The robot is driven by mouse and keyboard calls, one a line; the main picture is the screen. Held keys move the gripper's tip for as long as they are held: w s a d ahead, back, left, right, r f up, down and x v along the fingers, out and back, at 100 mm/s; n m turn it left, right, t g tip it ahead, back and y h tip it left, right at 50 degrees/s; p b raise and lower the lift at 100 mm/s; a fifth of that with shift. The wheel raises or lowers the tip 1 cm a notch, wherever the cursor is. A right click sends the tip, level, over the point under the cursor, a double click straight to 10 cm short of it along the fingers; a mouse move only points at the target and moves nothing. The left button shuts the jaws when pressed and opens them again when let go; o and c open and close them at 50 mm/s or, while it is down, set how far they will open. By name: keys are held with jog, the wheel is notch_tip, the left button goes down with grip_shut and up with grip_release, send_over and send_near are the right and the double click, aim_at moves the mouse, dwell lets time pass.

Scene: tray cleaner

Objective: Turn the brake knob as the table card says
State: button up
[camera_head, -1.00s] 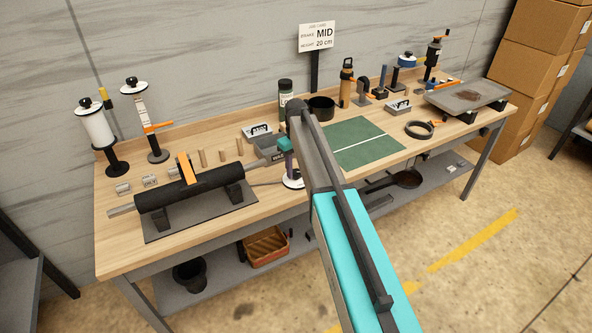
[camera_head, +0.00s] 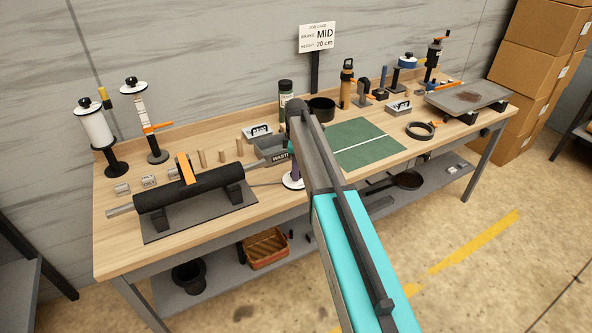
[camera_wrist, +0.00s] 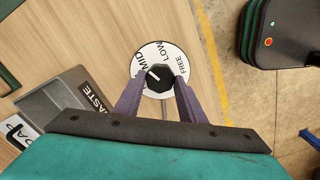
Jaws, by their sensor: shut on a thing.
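The black brake knob (camera_wrist: 160,84) sits on a round white dial (camera_wrist: 147,53) marked MID, LOW and FREE. Its white pointer mark points up-left, at about MID. My gripper (camera_wrist: 159,86) is shut on the knob, with a purple finger on each side. In the head view, the dial (camera_head: 290,183) shows at the table's front edge, and my arm hides most of my gripper and the knob. The table card (camera_head: 317,38) stands at the back and reads brake MID, height 20 cm.
A grey bin (camera_wrist: 62,98) labelled WASTE is left of the dial. A black roller (camera_head: 190,188) on a stand is further left. A green mat (camera_head: 365,146) lies to the right. Reels, bottles and a tray stand (camera_head: 465,97) are along the table.

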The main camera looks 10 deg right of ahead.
jog(key=shift+n, duration=0.5)
jog(key=o, duration=1)
notch_tip(320, 180, up, 14)
jog(key=b, duration=0.3)
jog(key=shift+s+f, duration=0.1)
jog(key=shift+f, duration=0.05)
dwell(0.4)
